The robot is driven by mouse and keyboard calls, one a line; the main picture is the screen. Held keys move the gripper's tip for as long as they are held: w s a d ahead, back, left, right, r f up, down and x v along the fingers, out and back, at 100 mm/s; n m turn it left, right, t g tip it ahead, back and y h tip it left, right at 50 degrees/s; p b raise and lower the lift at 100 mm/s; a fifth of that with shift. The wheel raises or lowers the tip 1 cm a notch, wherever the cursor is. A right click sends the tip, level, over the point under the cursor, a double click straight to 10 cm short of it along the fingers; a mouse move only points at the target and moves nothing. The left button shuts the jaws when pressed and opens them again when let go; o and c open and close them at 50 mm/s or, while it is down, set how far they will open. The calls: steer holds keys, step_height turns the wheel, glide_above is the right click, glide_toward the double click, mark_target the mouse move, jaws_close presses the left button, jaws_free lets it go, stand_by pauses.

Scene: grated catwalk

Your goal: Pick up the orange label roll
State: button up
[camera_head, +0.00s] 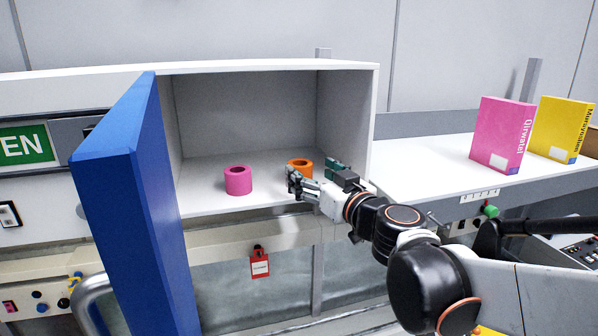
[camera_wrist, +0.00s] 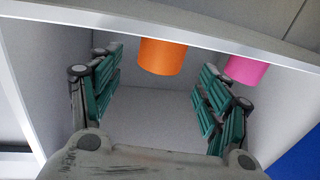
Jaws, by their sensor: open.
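The orange label roll (camera_head: 300,166) stands on the floor of an open white cabinet, towards its right side. Its lower part is partly hidden by my gripper in the head view. My gripper (camera_head: 314,174) is open and empty, reaching in at the cabinet's front right. In the wrist view the orange roll (camera_wrist: 162,56) shows beyond and between the spread green-padded fingers (camera_wrist: 160,88), apart from them. A pink roll (camera_head: 238,181) stands to the left of the orange one; it also shows in the wrist view (camera_wrist: 246,69), beyond the right finger.
The cabinet (camera_head: 262,66) has a top panel and a right side wall close to my gripper. Its blue door (camera_head: 135,200) stands open at the left. A pink box (camera_head: 501,135) and a yellow box (camera_head: 560,129) stand on the white counter (camera_head: 425,168) at the right. A red tag (camera_head: 260,265) hangs below the cabinet.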

mark_target(306, 169)
steer(key=shift+w+a, duration=0.2)
steer(key=shift+w, duration=0.2)
steer(key=shift+w+a+r+p, duration=0.15)
steer(key=shift+w+a+p, duration=0.05)
steer(key=shift+w+p, duration=0.15)
steer(key=shift+p+x, duration=0.6)
steer(key=shift+x, duration=1.5)
steer(key=c, duration=1.2)
